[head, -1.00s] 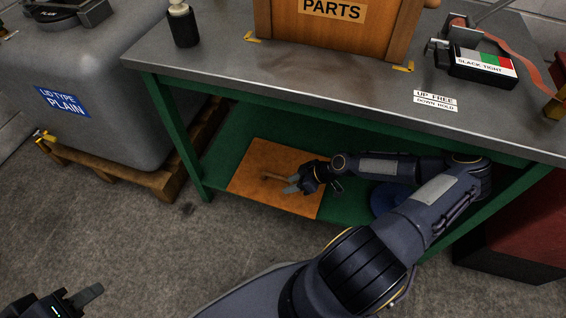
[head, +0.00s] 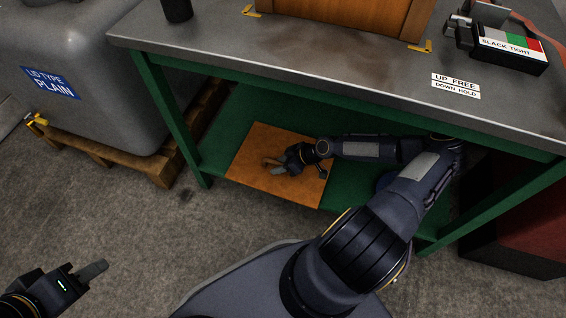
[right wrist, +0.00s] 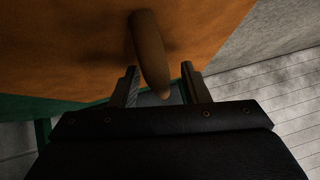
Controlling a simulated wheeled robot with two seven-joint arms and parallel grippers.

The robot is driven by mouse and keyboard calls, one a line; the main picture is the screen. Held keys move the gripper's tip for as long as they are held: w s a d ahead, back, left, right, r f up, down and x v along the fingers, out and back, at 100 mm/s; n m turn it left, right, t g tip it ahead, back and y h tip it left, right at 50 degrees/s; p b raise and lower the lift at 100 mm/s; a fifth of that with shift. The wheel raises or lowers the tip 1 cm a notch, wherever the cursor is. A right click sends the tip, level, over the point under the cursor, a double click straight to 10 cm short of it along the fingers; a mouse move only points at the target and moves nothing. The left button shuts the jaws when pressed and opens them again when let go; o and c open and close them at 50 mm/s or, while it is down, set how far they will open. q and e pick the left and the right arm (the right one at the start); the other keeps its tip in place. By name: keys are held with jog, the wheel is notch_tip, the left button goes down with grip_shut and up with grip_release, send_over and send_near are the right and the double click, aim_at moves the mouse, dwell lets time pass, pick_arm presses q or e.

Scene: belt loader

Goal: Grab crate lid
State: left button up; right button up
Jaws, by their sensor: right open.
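The crate lid (head: 250,172) is a flat orange-brown wooden panel lying on the green lower shelf of the bench. It has a brown wooden bar handle (right wrist: 150,50), partly hidden by my right gripper in the head view. My right gripper (head: 274,168) is over the lid, under the bench top. In the right wrist view, its two fingers (right wrist: 161,88) are apart, with the handle's end between them in the picture; I cannot tell whether they touch it. My left gripper (head: 97,270) is over the floor at lower left, away from the lid, with one finger clearly seen.
The metal bench top (head: 330,70) overhangs the shelf, and a green leg (head: 176,125) stands left of the lid. A wooden crate (head: 350,18) sits on top. A grey bin (head: 100,110) on a pallet is at left, and a dark red box (head: 520,225) at right.

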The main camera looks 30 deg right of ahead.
jog(key=shift+c, duration=0.3)
grip_shut()
jog(key=shift+r, duration=0.15)
